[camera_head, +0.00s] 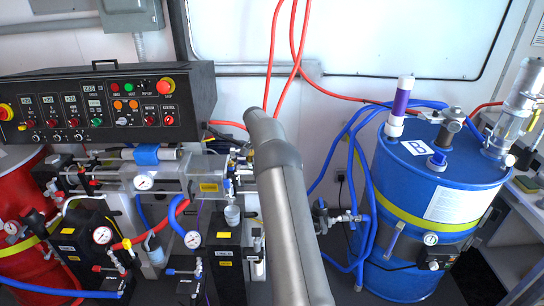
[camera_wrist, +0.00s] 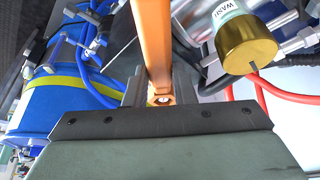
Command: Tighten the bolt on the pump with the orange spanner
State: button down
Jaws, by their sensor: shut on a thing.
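My gripper (camera_wrist: 160,93) is shut on the orange spanner (camera_wrist: 152,42), whose shaft runs up and away from the jaws in the wrist view. The spanner's far end is cut off at the top edge, so I cannot tell what it touches. The pump assembly (camera_head: 190,178) shows in the head view as metal blocks and cylinders with gauges, left of my arm. I cannot pick out the bolt in either view. My arm hides the gripper and spanner in the head view.
A brass-coloured cylinder with a white "WASH" label (camera_wrist: 250,55) is close right of the spanner. Red hoses (camera_wrist: 275,92) lie beyond it. A blue drum (camera_head: 420,205) with blue hoses stands right. A black control panel (camera_head: 120,105) hangs above the pump; a red drum (camera_head: 22,205) stands left.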

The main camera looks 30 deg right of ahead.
jog(key=shift+w+d+r, duration=0.1)
jog(key=shift+w+r, duration=0.1)
jog(key=shift+r, duration=0.05)
jog(key=shift+w+m+g+p, duration=0.35)
jog(key=shift+m+p, duration=0.45)
jog(key=shift+p, duration=0.3)
jog(key=shift+w+r+m+p, duration=0.1)
jog(key=shift+w+m+p, duration=0.2)
jog(key=shift+m+p, duration=0.5)
jog(key=shift+w+m+g+p, duration=0.25)
jog(key=shift+m+g+p, duration=0.1)
jog(key=shift+p, duration=0.7)
jog(key=shift+s+n+b, duration=0.2)
jog(key=shift+n+b, duration=0.25)
jog(key=shift+b, duration=0.9)
jog(key=c, duration=1.1)
grip_release()
jog(key=shift+f, duration=0.25)
